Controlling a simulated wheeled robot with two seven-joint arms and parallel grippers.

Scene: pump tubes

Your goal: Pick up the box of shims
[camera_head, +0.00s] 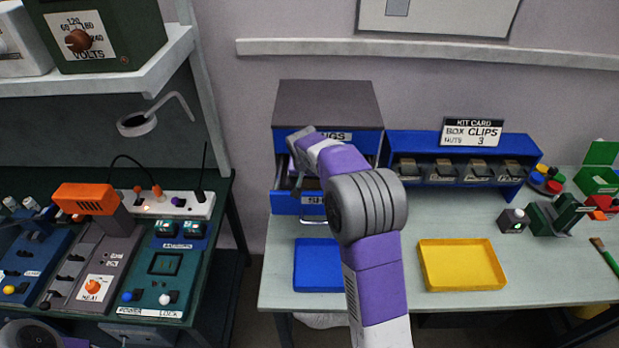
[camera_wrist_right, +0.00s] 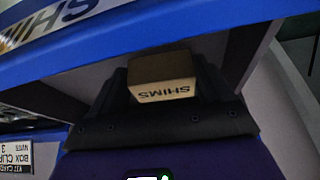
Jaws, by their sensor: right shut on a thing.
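The box of shims (camera_wrist_right: 162,80) is a small tan box marked SHIMS, seen in the right wrist view between the dark fingers of my right gripper. My right gripper (camera_head: 299,178) reaches down at the open drawer of the cabinet (camera_head: 328,103) and is shut on the box. In the head view the box is hidden by my arm and the drawer. The blue drawer front (camera_wrist_right: 130,45) with its SHIMS label runs across the top of the wrist view. My left gripper is out of view; only a bit of my left arm shows at the bottom left.
A blue tray (camera_head: 318,265) and a yellow tray (camera_head: 462,265) lie on the pale table in front of the cabinet. A blue rack (camera_head: 440,178) with several bins and a kit card (camera_head: 472,132) stands to the right. Bare table lies between the trays and rack.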

